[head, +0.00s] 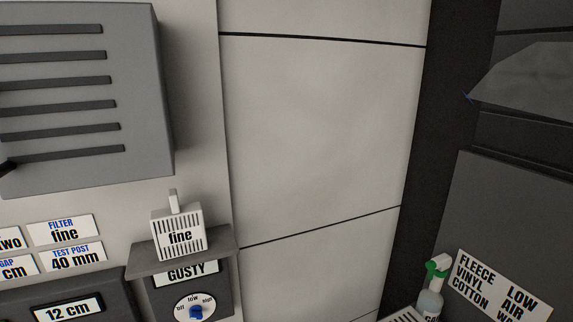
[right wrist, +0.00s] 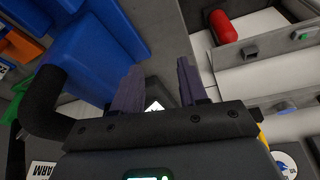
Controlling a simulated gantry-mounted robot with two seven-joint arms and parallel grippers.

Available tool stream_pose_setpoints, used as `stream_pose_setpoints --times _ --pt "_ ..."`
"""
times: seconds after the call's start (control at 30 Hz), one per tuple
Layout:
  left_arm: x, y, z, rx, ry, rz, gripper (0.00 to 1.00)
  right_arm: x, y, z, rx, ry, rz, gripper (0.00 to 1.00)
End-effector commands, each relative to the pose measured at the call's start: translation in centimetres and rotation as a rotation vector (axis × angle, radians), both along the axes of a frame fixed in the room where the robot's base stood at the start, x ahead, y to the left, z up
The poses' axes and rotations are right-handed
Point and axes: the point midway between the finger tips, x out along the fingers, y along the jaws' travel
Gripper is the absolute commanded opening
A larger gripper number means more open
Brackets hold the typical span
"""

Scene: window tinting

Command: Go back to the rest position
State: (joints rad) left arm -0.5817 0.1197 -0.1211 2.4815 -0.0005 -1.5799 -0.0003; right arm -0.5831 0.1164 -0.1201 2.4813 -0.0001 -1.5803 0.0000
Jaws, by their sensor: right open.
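My right gripper (right wrist: 158,72) shows in the right wrist view, its two dark purple fingers apart with nothing held between them. Past the fingers, a small white patch with a dark mark shows in the gap. Neither gripper can be made out in the head view. My left gripper is not in view.
In the head view, a white filter box marked fine (head: 180,234) stands on a grey shelf above a GUSTY dial (head: 195,307). A bottle with a green-and-white top (head: 432,290) stands lower right. The right wrist view shows blue bins (right wrist: 95,55) and a red cylinder (right wrist: 223,27).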

Motion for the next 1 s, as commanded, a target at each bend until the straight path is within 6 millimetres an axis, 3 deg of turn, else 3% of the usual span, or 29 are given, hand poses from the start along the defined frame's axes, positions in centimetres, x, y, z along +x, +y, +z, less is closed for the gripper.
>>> stream_pose_setpoints --times 0.03,0.17,0.4,0.5,0.7,1.0 --pt "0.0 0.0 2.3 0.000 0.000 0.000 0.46 0.1 0.0 2.4 0.000 -0.003 0.000 0.43" --pt "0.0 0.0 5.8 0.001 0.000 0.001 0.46 0.1 -0.1 5.9 -0.003 -0.004 0.001 0.43" --pt "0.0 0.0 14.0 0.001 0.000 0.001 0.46 0.1 -0.2 14.1 -0.007 -0.004 0.005 0.43" --pt "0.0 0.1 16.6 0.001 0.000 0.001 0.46 0.1 -0.2 16.7 -0.007 -0.005 0.005 0.43" --pt "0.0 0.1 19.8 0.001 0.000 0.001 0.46 0.1 -0.2 20.0 -0.007 -0.005 0.005 0.43" --pt "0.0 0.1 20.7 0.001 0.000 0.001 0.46 0.1 -0.1 20.7 -0.004 -0.002 0.002 0.43"
